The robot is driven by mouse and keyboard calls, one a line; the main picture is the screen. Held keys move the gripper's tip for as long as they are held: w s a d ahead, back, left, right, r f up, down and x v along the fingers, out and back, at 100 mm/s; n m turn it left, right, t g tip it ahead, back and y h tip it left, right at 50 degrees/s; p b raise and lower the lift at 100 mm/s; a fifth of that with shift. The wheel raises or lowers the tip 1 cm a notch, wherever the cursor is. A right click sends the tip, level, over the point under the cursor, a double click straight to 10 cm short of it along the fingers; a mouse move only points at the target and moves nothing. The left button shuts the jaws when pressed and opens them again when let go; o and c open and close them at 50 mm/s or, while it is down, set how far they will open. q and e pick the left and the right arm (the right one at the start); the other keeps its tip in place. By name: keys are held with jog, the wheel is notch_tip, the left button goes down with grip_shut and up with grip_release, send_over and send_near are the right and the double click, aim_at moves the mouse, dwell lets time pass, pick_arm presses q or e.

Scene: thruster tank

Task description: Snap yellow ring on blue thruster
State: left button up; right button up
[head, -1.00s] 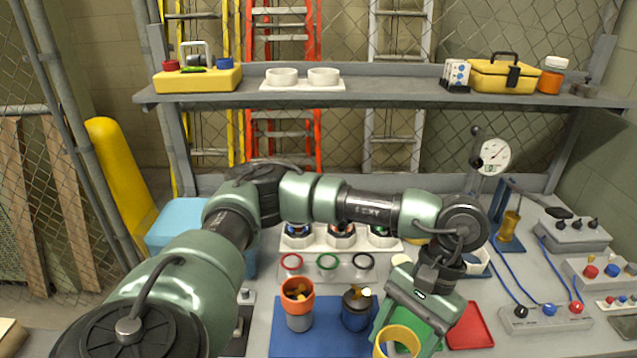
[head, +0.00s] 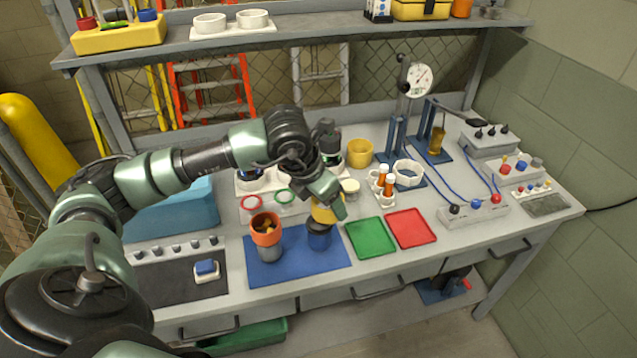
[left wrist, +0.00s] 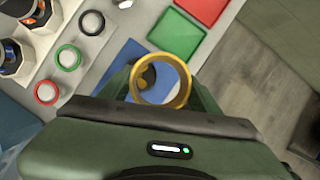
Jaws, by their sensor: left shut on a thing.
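My left gripper (head: 327,210) is shut on the yellow ring (head: 324,215). The ring is just above the blue thruster (head: 319,239), which stands upright on the blue mat (head: 290,273); I cannot tell if they touch. In the left wrist view, the yellow ring (left wrist: 185,92) sits between the fingers of my left gripper (left wrist: 160,88). The thruster's dark inside with a gold part (left wrist: 147,74) shows through the ring, off-centre toward the upper left. My right gripper is not in view.
A grey thruster with an orange ring (head: 266,231) stands left on the same mat. A green tray (head: 369,238) and a red tray (head: 411,228) lie to the right. A red ring (head: 251,203) and green ring (head: 285,196) lie behind. A shelf (head: 300,36) spans the back.

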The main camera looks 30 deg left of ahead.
aim_at(317, 203)
pick_arm(q)
jog(key=a+n, duration=0.1)
jog(key=w+a+r+n+y, duration=0.1)
jog(key=n, duration=0.1)
jog(key=shift+w+n+y, duration=0.25)
jog(key=shift+n+y, duration=0.05)
jog(key=shift+w+a+n, duration=0.15)
jog(key=shift+a+n, duration=0.25)
jog(key=shift+n, duration=0.1)
jog(key=shift+a+f+n+y, duration=0.1)
jog(key=shift+a+n+y, duration=0.05)
jog(key=shift+n+y, duration=0.15)
jog(key=shift+f+b, duration=0.65)
jog(key=shift+f, duration=1.3)
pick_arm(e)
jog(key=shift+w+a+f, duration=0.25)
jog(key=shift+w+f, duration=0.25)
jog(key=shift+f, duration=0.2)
pick_arm(q)
jog(key=shift+f+b, duration=0.7)
jog(key=shift+b, duration=0.3)
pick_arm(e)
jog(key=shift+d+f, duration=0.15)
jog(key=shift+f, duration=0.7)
pick_arm(q)
jog(key=shift+f+b, duration=0.25)
jog(key=shift+b, duration=0.05)
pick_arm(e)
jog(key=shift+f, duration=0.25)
